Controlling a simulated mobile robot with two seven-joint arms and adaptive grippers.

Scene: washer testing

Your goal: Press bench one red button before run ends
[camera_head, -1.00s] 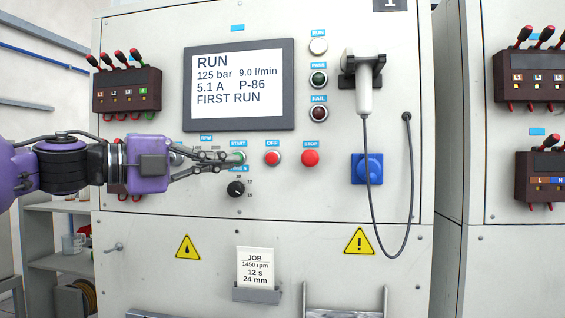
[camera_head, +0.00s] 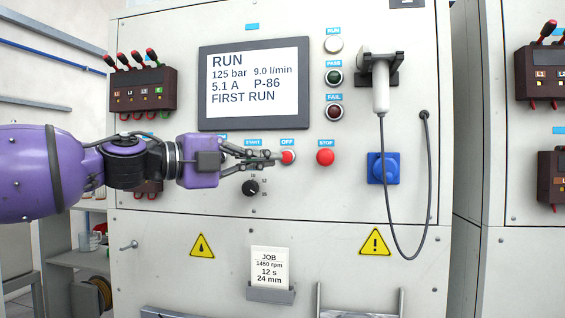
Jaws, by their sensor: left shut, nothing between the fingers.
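The bench panel (camera_head: 300,205) fills the middle of the view. A small red button (camera_head: 288,157) sits under the OFF label, and a larger red button (camera_head: 325,157) sits under the STOP label to its right. My left gripper (camera_head: 276,156) is shut and empty, with its fingertips at the left edge of the OFF button. I cannot tell whether they touch it. The fingers cover the START button. The screen (camera_head: 254,84) reads RUN, 125 bar, 9.0 l/min, 5.1 A, P-86, FIRST RUN. My right gripper is not in view.
A black knob (camera_head: 251,188) lies below my fingers. A white handheld device (camera_head: 380,85) hangs in a holder, its cable looping past a blue rotary switch (camera_head: 376,168). A job card (camera_head: 269,267) reads 1450 rpm, 12 s, 24 mm. Another panel (camera_head: 500,240) stands at right.

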